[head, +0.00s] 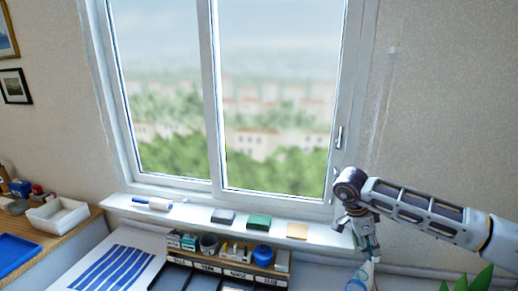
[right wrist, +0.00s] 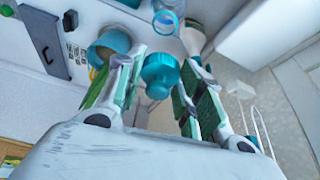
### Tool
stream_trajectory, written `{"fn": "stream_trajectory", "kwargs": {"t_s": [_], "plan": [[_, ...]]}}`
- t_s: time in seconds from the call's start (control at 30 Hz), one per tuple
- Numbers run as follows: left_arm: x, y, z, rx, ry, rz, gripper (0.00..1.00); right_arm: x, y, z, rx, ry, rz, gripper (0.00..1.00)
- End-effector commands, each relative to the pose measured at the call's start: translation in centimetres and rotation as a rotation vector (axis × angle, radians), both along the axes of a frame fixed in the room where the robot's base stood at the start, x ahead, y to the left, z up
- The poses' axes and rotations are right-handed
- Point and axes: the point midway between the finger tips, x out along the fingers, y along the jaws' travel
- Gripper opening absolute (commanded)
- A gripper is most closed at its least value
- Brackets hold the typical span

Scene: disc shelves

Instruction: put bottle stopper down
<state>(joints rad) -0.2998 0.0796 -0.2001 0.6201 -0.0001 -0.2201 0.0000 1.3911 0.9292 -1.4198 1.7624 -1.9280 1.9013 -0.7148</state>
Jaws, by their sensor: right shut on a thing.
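The bottle stopper (right wrist: 159,74) is a teal cap with a wider round top and a narrower ribbed end. In the right wrist view it sits between the two fingers of my right gripper (right wrist: 163,66), which is shut on it. In the head view my right gripper (head: 364,248) points down in front of the right end of the window sill. A clear bottle with blue in it (right wrist: 166,20) stands just beyond the stopper in the right wrist view, apart from it in the picture. The stopper cannot be made out clearly in the head view. My left gripper is not in view.
A teal cup (right wrist: 108,46) and a pale bottle (right wrist: 192,37) are near the fingers in the right wrist view. In the head view, a labelled rack (head: 225,273) stands below the sill (head: 195,213). A striped mat (head: 115,268) and white tray (head: 58,216) are at left.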

Motion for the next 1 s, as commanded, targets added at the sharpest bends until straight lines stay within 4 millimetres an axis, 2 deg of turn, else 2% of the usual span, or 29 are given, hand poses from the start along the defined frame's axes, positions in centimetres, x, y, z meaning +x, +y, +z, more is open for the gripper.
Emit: {"fn": "stream_trajectory", "kwargs": {"t_s": [0.47, 1.0], "plan": [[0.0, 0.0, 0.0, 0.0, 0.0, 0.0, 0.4, 2.5, 1.7, -0.5, 0.0, -0.001, 0.434, 0.28], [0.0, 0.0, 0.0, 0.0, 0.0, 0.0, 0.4, 5.5, 5.1, -0.1, 0.0, -0.002, 0.936, 0.28]]}}
